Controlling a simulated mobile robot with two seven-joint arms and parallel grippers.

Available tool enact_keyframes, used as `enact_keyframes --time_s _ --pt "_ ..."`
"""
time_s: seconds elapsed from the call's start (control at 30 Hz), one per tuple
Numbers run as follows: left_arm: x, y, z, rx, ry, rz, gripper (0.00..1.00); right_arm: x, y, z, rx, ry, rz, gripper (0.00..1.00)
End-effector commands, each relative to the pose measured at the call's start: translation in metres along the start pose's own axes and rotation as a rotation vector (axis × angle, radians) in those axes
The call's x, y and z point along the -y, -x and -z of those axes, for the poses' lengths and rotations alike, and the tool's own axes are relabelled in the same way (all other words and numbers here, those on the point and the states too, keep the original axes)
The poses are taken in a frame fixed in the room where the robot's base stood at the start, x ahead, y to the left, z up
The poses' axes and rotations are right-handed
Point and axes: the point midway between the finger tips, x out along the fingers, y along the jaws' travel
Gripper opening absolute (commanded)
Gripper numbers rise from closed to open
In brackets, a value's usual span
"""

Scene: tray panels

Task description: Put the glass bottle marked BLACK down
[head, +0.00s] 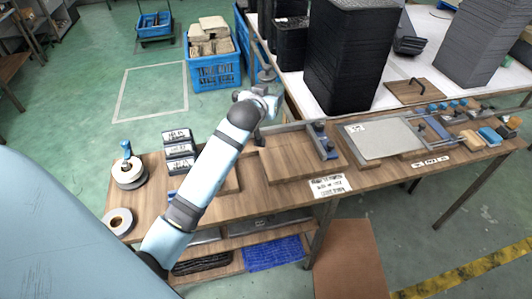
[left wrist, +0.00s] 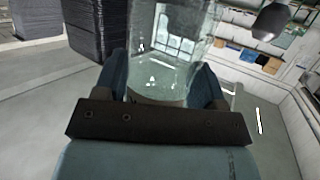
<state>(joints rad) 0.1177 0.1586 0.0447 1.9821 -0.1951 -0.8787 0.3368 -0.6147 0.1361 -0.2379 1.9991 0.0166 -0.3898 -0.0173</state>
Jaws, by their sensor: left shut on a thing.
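My left arm reaches up from the lower left in the head view, with its left gripper (head: 262,96) above the back edge of the wooden bench. In the left wrist view the left gripper (left wrist: 160,66) is shut on a clear glass bottle (left wrist: 168,48), one dark finger on each side. The bottle has small white marks, but I cannot read any word on it. Its outline is hard to make out in the head view. My right gripper is in neither view.
The wooden bench (head: 245,205) holds wooden panels, a grey plate (head: 380,138), tape rolls (head: 129,172) and labelled dark boxes (head: 178,150). Behind it, a white table carries tall black stacks (head: 350,60). A blue crate (head: 213,72) stands on the floor at the back.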

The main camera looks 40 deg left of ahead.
Motion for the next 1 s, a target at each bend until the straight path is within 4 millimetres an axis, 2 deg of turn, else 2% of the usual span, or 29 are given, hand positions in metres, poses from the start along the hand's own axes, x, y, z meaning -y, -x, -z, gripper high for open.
enact_keyframes --time_s 0.1,0.4,0.5,0.77,1.0 --pt "0.0 -0.009 -0.034 0.007 -0.001 0.0 0.35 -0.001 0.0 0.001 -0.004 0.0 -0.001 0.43" --pt "0.0 -0.032 -0.107 0.004 -0.001 -0.001 0.35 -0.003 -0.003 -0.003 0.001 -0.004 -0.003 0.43" --pt "0.0 -0.036 -0.122 0.003 -0.001 -0.001 0.35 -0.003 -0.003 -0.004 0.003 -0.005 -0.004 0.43" --pt "-0.001 -0.042 -0.14 0.001 0.0 -0.002 0.35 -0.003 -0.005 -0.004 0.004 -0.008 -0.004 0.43" --pt "0.0 -0.052 -0.172 0.001 0.0 -0.002 0.35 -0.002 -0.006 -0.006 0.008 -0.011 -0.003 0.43"
